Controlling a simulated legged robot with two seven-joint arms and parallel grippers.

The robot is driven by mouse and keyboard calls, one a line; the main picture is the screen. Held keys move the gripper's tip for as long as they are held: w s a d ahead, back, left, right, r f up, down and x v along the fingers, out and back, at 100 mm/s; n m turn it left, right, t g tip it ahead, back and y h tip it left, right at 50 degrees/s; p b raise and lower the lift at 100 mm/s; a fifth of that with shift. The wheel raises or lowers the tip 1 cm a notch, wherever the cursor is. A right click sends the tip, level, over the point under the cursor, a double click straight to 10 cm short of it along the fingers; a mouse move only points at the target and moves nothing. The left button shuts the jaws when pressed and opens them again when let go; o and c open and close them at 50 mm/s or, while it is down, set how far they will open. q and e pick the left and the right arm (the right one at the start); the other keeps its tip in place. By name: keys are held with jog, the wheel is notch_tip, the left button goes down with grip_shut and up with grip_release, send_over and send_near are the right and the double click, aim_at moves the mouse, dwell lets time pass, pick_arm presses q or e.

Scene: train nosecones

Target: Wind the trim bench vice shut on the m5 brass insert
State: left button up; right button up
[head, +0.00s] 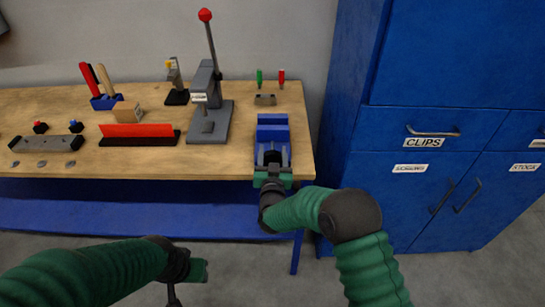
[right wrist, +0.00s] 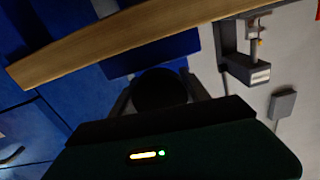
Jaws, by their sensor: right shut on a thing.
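The blue bench vice (head: 272,122) stands at the right end of the wooden bench, its front toward me. My right gripper (head: 272,163) is at the front of the vice. In the right wrist view, its two dark fingers (right wrist: 160,88) are shut on a dark round part (right wrist: 158,86), which looks like the vice's handle or hub. A blue part of the vice (right wrist: 150,55) shows just beyond it. I cannot make out the brass insert, nor the gap between the vice jaws. My left gripper (head: 195,272) is low in front of the bench, away from the vice; its fingers are unclear.
The wooden bench (head: 60,105) also holds a grey arbor press (head: 208,122) left of the vice, a red strip (head: 138,131), a small tool stand (head: 265,99) and a grey bar (head: 45,143). Blue cabinets (head: 430,85) stand close on the right.

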jog(key=shift+f+m+b, duration=0.1)
jog(key=shift+m+b, duration=1.1)
jog(key=shift+m, duration=0.6)
jog(key=o, duration=1.2)
jog(key=shift+s, duration=0.1)
jog(key=shift+o, duration=1)
jog(key=shift+f, duration=0.15)
jog(key=shift+d, duration=0.1)
